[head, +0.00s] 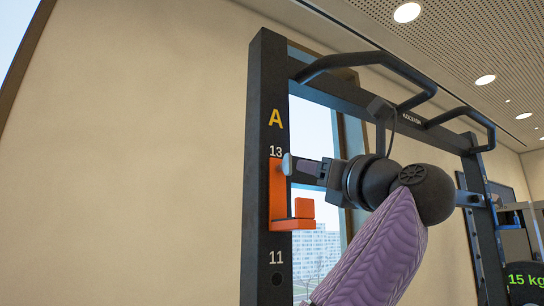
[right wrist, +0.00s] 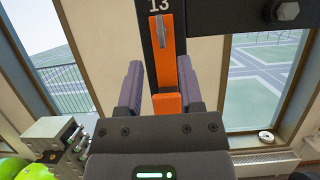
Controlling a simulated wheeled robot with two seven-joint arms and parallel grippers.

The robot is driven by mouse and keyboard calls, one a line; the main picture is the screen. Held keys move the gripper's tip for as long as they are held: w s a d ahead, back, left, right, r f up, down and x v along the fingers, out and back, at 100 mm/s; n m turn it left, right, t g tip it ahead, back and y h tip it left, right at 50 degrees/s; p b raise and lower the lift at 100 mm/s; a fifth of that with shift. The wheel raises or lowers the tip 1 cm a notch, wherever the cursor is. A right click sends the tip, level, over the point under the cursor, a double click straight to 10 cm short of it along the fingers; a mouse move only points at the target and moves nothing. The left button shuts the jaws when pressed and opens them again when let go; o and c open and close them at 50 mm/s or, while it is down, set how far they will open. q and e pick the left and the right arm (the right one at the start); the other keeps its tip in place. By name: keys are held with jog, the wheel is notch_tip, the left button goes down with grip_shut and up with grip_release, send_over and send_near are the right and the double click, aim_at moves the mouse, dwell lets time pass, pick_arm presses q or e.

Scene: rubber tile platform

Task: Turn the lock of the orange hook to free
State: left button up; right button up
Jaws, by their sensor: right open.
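The orange hook (head: 277,205) is mounted on the black upright (head: 266,60), beside the number 13, with its arm sticking out at the bottom. Its lock, a pale grey lever (head: 287,164), is at the top of the hook. In the right wrist view the lock (right wrist: 161,32) looks thin and nearly upright against the orange hook (right wrist: 184,75). My right gripper (head: 306,169) is level with the lock and points at it. In the wrist view its two fingers (right wrist: 160,64) are apart, with nothing held between them. My left gripper is out of view.
The black rack has pull-up handles (head: 365,62) above my right arm and a second upright (head: 482,215) to the right. Windows and a beige wall (head: 130,150) stand behind.

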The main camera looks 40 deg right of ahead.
aim_at(291, 162)
jog(key=p+x, duration=0.6)
jog(key=x, duration=0.2)
jog(key=shift+w+r, duration=0.25)
jog(key=shift+w, duration=0.1)
jog(key=shift+w+d, duration=0.1)
jog(key=shift+w, duration=0.1)
jog(key=shift+f, duration=0.1)
grip_shut()
